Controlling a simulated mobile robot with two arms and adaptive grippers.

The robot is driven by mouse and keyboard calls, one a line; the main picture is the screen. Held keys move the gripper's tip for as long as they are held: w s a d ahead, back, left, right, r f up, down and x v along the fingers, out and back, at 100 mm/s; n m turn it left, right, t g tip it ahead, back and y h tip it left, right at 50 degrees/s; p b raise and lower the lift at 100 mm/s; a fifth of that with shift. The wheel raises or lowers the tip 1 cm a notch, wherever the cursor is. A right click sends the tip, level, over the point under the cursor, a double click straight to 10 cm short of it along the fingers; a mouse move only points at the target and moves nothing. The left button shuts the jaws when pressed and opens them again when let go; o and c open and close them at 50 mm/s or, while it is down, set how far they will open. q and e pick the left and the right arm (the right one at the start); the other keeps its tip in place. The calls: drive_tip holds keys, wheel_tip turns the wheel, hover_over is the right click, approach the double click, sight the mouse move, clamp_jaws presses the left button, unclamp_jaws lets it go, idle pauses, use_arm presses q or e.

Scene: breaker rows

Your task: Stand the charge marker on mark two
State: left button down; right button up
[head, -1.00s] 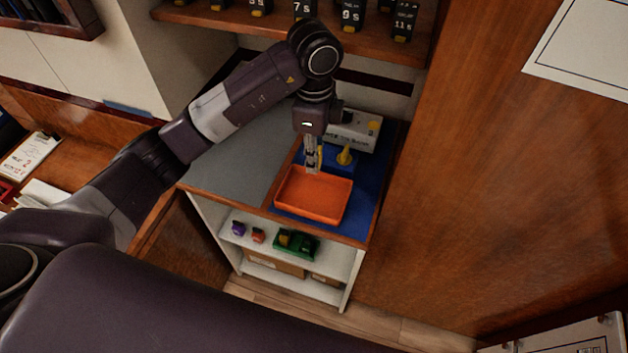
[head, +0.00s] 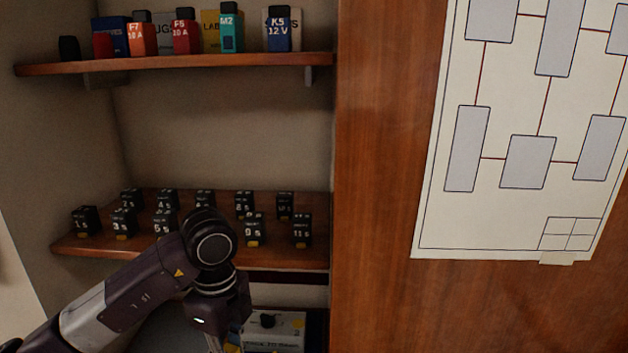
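My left gripper (head: 215,343) points down at the bottom edge of the head view. Its fingertips are cut off, so I cannot tell whether it is open, shut or holding something. A white box (head: 274,346) with a black knob stands just right of it, partly cut off. I cannot make out the charge marker in this view. My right gripper is not in view.
Numbered black breaker blocks (head: 301,231) stand in rows on the lower wooden shelf (head: 290,257), above and behind my gripper. The upper shelf (head: 200,62) holds coloured labelled blocks (head: 231,30). A wooden panel (head: 385,180) with a diagram sheet (head: 520,210) closes off the right.

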use_arm(q)
drive_tip(key=m, duration=0.3)
drive_tip(key=shift+s+a+f+m, duration=0.15)
drive_tip(key=shift+s+f+m, duration=0.1)
drive_tip(key=shift+s+m, duration=0.15)
drive_tip(key=s+a+f+n+b, duration=0.1)
drive_tip(key=s+n, duration=0.5)
drive_tip(key=n, duration=0.7)
drive_tip(key=s+a+f+n+b, duration=0.2)
drive_tip(key=s+n, duration=0.4)
drive_tip(key=n, duration=0.6)
drive_tip(key=shift+a+f+n+b, duration=0.25)
drive_tip(key=shift+f+n+b, duration=0.15)
drive_tip(key=shift+f, duration=0.3)
